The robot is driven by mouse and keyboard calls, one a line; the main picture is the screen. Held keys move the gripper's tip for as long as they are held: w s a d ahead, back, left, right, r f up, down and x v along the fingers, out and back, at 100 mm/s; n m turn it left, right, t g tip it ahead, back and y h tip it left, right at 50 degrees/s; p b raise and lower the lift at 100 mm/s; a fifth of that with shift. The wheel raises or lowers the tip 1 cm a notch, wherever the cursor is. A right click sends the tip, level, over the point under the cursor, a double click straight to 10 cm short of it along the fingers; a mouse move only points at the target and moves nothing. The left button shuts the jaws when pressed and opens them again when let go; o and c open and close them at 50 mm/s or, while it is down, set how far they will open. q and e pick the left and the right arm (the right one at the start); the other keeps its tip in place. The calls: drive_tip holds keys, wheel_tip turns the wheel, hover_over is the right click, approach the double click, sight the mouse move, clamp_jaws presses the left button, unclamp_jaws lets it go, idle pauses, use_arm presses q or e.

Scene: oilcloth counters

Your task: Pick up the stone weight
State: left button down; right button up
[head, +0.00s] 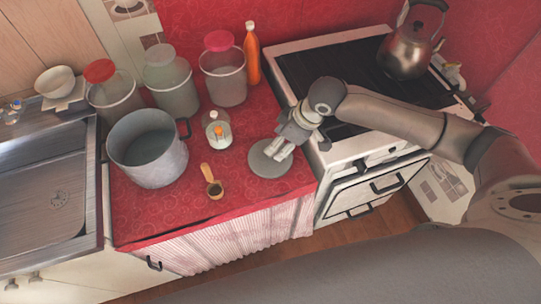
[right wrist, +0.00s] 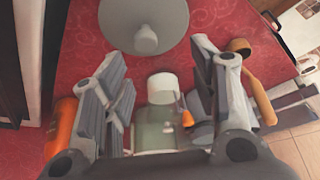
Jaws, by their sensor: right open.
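The stone weight (head: 268,163) is a flat grey disc lying on the red counter near its front right corner. In the right wrist view the stone weight (right wrist: 165,14) is at the top, with its round knob facing the camera. My right gripper (head: 284,146) comes in from the right and hangs over the disc's far edge, covering part of it. In the right wrist view the right gripper (right wrist: 158,62) has its fingers spread wide with nothing between them; the knob lies beyond the fingertips. My left gripper is not in view.
A large pot (head: 148,150), lidded jars (head: 223,75) and an orange bottle (head: 252,55) stand around. The stove (head: 330,70) with a kettle (head: 408,50) adjoins right.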

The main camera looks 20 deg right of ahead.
drive_tip(key=f, duration=0.1)
drive_tip(key=w+f, duration=0.1)
drive_tip(key=f, duration=0.1)
drive_tip(key=w+f, duration=0.1)
drive_tip(key=shift+w+f+p, duration=0.25)
drive_tip(key=shift+f+p, duration=0.05)
drive_tip(key=shift+w+a+f+p, duration=0.2)
drive_tip(key=shift+a+f+p, duration=0.1)
drive_tip(key=shift+f, duration=0.2)
drive_tip(key=shift+p+x, duration=0.4)
drive_tip(key=shift+x, duration=1.65)
drive_tip(key=shift+w+d, duration=0.1)
drive_tip(key=shift+d, duration=0.05)
clamp_jaws()
drive_tip(key=shift+w+r, duration=0.1)
drive_tip(key=shift+r, duration=0.05)
